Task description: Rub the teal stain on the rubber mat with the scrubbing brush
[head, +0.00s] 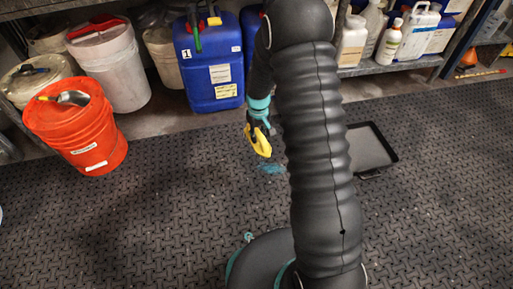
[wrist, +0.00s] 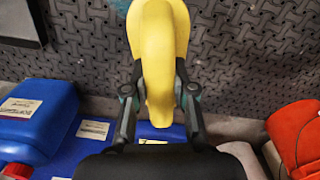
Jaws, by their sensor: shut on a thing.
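My gripper (head: 259,126) is shut on the yellow scrubbing brush (head: 261,143), which points down toward the mat. In the wrist view the brush (wrist: 164,45) stands between the two fingers of my gripper (wrist: 159,92) and hides much of what lies beyond. The teal stain (head: 270,169) is a small patch on the dark woven-pattern rubber mat (head: 180,215), just below the brush in the head view. A bit of the stain (wrist: 121,5) shows at the top of the wrist view. The brush looks apart from the stain; its bristles are hidden.
A black tray (head: 372,150) lies on the mat right of my arm. An orange bucket (head: 80,130) with a metal scoop stands at left, near white buckets (head: 112,65). A blue canister (head: 209,65) stands behind my gripper. Bottles fill the shelf (head: 390,66). The mat's left front is clear.

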